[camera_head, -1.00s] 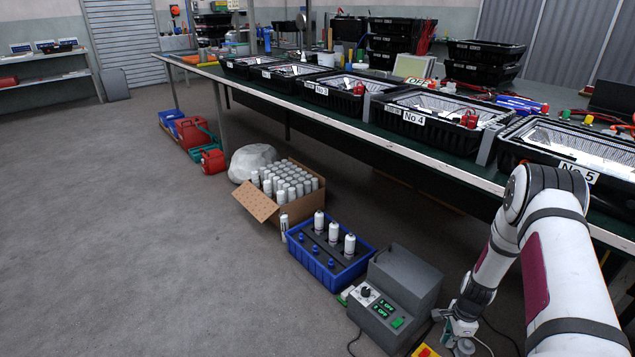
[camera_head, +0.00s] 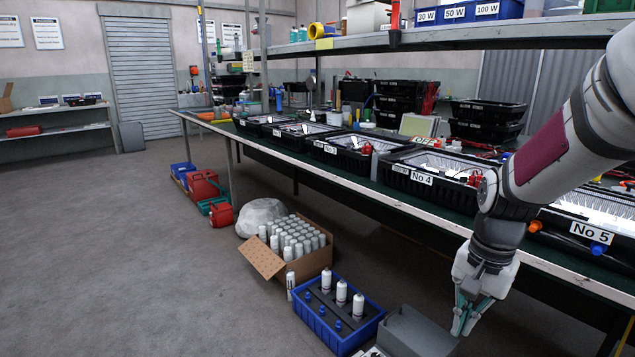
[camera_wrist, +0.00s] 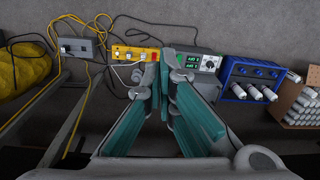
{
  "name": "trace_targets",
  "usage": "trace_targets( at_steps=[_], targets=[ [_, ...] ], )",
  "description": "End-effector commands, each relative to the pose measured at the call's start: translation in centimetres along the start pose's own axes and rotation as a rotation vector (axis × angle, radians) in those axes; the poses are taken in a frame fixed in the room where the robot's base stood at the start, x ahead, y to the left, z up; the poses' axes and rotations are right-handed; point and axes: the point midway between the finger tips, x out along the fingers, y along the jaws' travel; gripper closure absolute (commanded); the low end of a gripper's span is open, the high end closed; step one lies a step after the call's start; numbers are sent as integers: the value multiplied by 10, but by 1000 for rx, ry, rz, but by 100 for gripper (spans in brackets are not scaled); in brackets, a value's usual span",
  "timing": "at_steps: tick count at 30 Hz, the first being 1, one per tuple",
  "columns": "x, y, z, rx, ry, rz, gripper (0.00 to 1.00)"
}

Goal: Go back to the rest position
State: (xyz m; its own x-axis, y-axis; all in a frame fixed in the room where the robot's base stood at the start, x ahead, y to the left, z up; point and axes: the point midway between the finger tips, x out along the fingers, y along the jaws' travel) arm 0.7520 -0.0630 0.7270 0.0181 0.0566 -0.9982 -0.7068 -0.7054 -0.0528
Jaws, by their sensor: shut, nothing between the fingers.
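My gripper (camera_head: 466,318) hangs at the lower right of the head view, pointing down, in front of the table edge and close to the grey box (camera_head: 415,333) on the floor. In the wrist view my gripper (camera_wrist: 160,70) has its teal fingers drawn together at the tips, with nothing between them. Beneath it lie the yellow device (camera_wrist: 135,53) and the grey control box with green displays (camera_wrist: 200,62). I cannot tell the exact height of the fingertips above them.
A long table (camera_head: 290,152) carries several black crates, among them No 4 (camera_head: 398,177) and No 5 (camera_head: 570,229). A shelf (camera_head: 450,38) hangs over it. A blue crate with bottles (camera_head: 310,318) and a cardboard box of cans (camera_head: 318,262) stand on the floor. The left floor (camera_head: 110,250) is clear.

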Motion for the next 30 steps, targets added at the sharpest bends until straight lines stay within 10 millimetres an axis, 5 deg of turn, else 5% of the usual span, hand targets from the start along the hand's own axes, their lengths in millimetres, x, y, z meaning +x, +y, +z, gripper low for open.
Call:
trace_targets(
  at_steps=[6, 13, 21, 30],
  targets=[
    [-56, 24, 71, -202, 10, 5, 100],
    [-89, 64, 143, -410, 14, 19, 100],
    [-100, 111, 208, -609, 17, 37, 100],
    [-95, 148, 247, -748, 20, 53, 100]
  ],
)
